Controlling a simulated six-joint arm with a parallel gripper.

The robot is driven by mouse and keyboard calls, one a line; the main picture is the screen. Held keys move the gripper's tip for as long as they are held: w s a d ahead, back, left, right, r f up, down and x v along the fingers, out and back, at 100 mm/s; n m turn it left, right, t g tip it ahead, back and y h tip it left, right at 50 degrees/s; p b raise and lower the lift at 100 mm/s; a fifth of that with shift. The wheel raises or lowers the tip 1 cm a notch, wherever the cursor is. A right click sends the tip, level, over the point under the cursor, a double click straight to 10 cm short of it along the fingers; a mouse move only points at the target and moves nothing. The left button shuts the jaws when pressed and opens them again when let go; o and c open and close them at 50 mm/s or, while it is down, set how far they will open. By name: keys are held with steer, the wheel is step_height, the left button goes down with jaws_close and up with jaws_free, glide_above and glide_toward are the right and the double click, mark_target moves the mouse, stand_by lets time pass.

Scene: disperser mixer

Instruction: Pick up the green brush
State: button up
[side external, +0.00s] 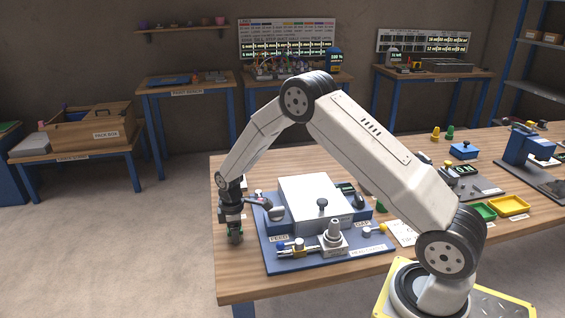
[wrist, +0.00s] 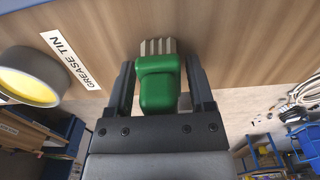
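The green brush (wrist: 160,82) sits between the two fingers of my gripper (wrist: 160,75) in the wrist view. Its tan bristles (wrist: 158,46) extend past the fingertips and its green handle faces my palm. The fingers flank it closely at the tips, with gaps beside the lower handle. Contact on both sides is not clear. In the side view my gripper (side external: 235,236) points down over the table's left end, with a bit of green showing at the fingers. Whether the bristles touch the table is hidden.
The wooden table (side external: 234,280) has its left edge close to my gripper. A blue-based machine (side external: 318,205) stands just right of it. In the wrist view, a round yellow-filled tin (wrist: 30,75) lies left, beside a GREASE TIN label (wrist: 70,60).

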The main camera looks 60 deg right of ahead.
jaws_close()
steer(key=shift+r, duration=0.15)
steer(key=shift+r, duration=0.75)
steer(key=s+a+r, duration=0.1)
steer(key=s+r, duration=1)
steer(key=s, duration=0.3)
steer(key=shift+a+r, duration=0.15)
steer(key=shift+a, duration=0.1)
